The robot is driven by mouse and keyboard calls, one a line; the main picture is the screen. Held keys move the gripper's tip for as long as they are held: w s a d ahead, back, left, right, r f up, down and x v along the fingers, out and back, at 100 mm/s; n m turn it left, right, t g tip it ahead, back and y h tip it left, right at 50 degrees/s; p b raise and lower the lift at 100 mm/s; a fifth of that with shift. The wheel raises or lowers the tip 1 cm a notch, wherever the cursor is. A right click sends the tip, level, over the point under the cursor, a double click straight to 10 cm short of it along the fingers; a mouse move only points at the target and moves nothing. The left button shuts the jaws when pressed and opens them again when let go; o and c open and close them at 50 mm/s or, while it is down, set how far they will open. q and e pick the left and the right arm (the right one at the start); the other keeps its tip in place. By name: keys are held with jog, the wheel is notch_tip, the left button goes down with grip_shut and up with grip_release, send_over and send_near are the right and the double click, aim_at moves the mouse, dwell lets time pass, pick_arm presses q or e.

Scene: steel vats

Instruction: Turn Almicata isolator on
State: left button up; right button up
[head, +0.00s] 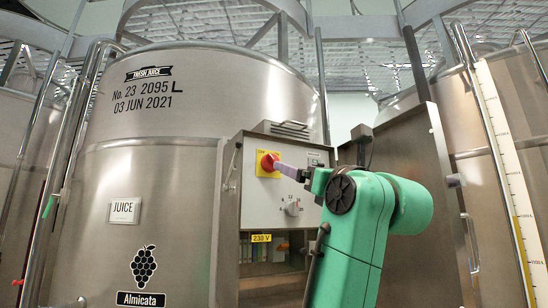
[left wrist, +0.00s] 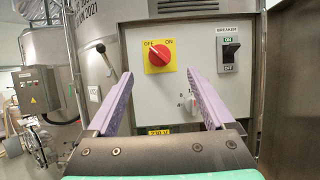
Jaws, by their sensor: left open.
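The isolator is a red rotary knob (head: 268,162) on a yellow plate, on the grey control panel of the Almicata vat (head: 190,110). In the left wrist view the red knob (left wrist: 158,54) sits between OFF at left and ON at right. Its handle seems tilted toward OFF, but this is hard to tell. My left gripper (head: 283,169) points at the panel with its purple fingers. In the left wrist view the gripper (left wrist: 160,78) is open and empty, its fingers either side of and below the knob, apparently not touching it. My right gripper is not in view.
A breaker switch (left wrist: 230,50) is right of the knob. An open metal door (head: 425,200) stands to the right. Another vat (head: 500,120) with a scale is beyond it.

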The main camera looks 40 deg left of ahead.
aim_at(275, 160)
pick_arm(q)
jog(key=p+x, duration=0.1)
jog(key=x, duration=0.3)
jog(key=p+x, duration=0.2)
jog(key=x, duration=0.1)
jog(key=f+p+x, duration=0.1)
jog(key=p+x, duration=0.1)
jog(key=x, duration=0.2)
jog(key=shift+w+a+r, duration=0.15)
jog(key=shift+a+r, duration=0.05)
jog(key=shift+a, duration=0.3)
jog(key=shift+s+d+r, duration=0.25)
jog(key=shift+s+d, duration=0.05)
jog(key=shift+d, duration=0.35)
jog(key=shift+c, duration=0.7)
jog(key=shift+w+a+f, duration=0.15)
jog(key=shift+a, duration=0.15)
jog(key=c, duration=1)
jog(key=shift+c, duration=1.2)
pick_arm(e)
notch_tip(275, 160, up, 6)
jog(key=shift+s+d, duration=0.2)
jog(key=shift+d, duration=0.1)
